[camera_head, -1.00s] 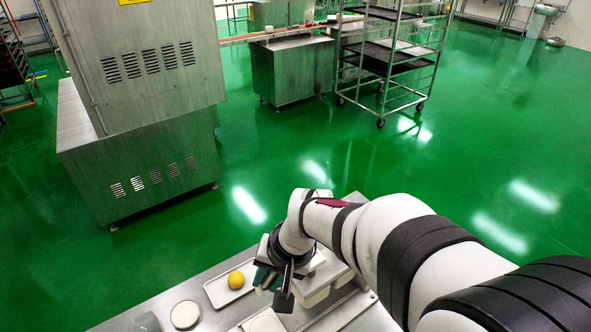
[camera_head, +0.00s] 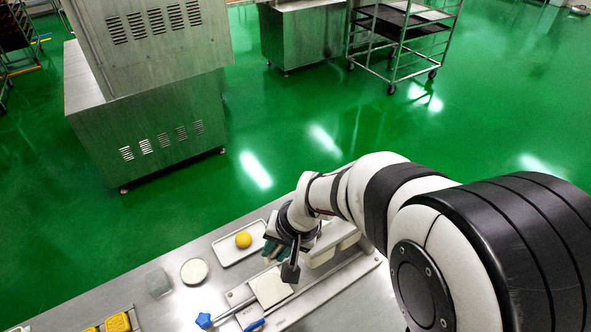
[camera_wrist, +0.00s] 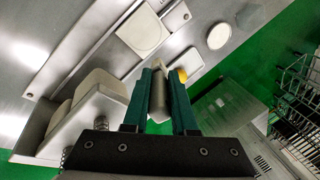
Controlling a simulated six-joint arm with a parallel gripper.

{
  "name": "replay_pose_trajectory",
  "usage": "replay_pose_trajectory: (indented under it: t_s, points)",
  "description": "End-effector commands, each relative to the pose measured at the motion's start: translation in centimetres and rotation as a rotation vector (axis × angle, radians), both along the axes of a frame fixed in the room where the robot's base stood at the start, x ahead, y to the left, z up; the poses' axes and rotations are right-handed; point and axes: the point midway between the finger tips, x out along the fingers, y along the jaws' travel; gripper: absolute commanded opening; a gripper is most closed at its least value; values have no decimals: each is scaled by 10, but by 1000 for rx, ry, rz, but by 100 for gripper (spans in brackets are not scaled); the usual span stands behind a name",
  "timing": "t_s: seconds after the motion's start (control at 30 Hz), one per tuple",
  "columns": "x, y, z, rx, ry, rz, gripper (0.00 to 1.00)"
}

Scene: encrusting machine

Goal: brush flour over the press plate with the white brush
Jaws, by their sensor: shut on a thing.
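My gripper (camera_wrist: 163,75) is shut on a pale, narrow piece, taken to be the white brush (camera_wrist: 158,98), between its green fingers in the wrist view. The brush's bristles cannot be made out. In the head view my gripper (camera_head: 272,252) is over the bench, between the small tray and the pale bins, and hides what it holds. The press plate (camera_head: 271,288) is a pale square on a metal base, just below my gripper in that view. It also shows in the wrist view (camera_wrist: 143,31), apart from the fingers. I cannot make out flour on it.
A white tray (camera_head: 226,256) holds a yellow-orange ball (camera_head: 243,240). A round white dish (camera_head: 194,271) and a clear box (camera_head: 157,283) stand left of it. Pale bins (camera_head: 347,238) are right of my gripper. A blue knob (camera_head: 204,320) and yellow pieces (camera_head: 117,322) are at the front.

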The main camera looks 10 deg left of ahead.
Motion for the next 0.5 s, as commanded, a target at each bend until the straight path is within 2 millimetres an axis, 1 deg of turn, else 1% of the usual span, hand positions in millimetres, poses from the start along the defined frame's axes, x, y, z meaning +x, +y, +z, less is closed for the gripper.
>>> replay_pose_trajectory:
  t_s: [0.5]
  points:
    - [-1,0,-47,0,2,0,0]
